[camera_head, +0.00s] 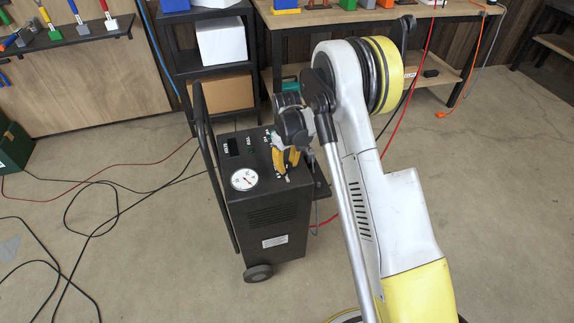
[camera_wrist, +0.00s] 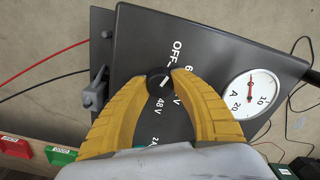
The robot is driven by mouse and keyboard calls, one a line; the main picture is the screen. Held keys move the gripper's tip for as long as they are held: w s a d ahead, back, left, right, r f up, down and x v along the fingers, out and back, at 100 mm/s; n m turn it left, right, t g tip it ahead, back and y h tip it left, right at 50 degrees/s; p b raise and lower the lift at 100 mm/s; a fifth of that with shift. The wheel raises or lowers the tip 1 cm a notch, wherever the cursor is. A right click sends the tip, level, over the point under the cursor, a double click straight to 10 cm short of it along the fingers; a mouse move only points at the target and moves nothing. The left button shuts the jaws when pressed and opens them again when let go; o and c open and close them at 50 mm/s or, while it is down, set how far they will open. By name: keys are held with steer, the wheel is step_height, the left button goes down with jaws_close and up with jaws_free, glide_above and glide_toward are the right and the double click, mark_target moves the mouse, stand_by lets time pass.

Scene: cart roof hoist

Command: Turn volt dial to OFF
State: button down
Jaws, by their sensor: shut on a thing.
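The volt dial (camera_wrist: 156,79) is a small black knob on the top panel of the dark cart (camera_head: 268,215), seen in the wrist view. White lettering is around it: OFF (camera_wrist: 177,51) just beyond it and 48V (camera_wrist: 159,104) on the near side. Another label ending in V is partly covered by the right finger. A short white mark shows at the knob, but I cannot tell exactly which label it points to. My gripper (camera_wrist: 160,73) has its yellow fingers shut on the dial from both sides. In the head view my gripper (camera_head: 285,163) hides the dial.
A round white ammeter (camera_wrist: 250,92) is right of the dial. A grey lever (camera_wrist: 96,92) stands at the panel's left edge. Cables (camera_head: 85,215) lie on the floor left of the cart. A workbench (camera_head: 335,18) and shelf (camera_head: 205,70) stand behind it.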

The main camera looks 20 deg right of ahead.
mark_target(287, 164)
steer(key=shift+n, duration=0.6)
steer(key=c, duration=1)
jaws_free()
step_height(287, 164, up, 12)
